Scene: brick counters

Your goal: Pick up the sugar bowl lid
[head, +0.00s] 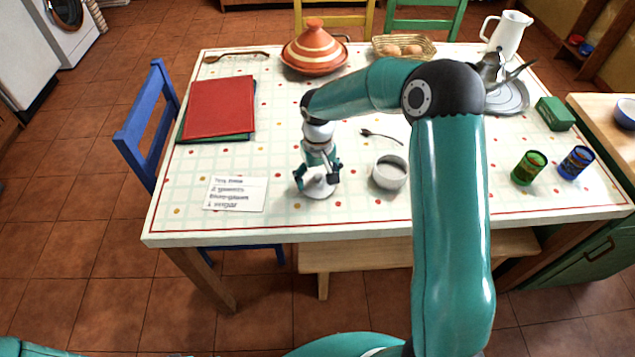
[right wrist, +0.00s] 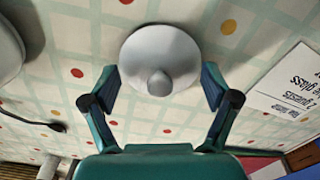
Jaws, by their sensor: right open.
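The sugar bowl lid (head: 320,190) is a pale grey-white disc with a round knob, lying on the tablecloth near the front of the table. It also shows in the right wrist view (right wrist: 155,40), knob toward the camera. My right gripper (head: 317,178) is open just above it, pointing down. In the right wrist view its fingers (right wrist: 161,88) stand on either side of the lid's near part, with gaps visible. The pale sugar bowl (head: 390,174) stands uncovered just right of the lid. My left gripper is not in view.
A note card (head: 236,193) lies left of the lid. A spoon (head: 382,136) lies behind the bowl. Green (head: 528,168) and blue (head: 575,163) cans stand at right.

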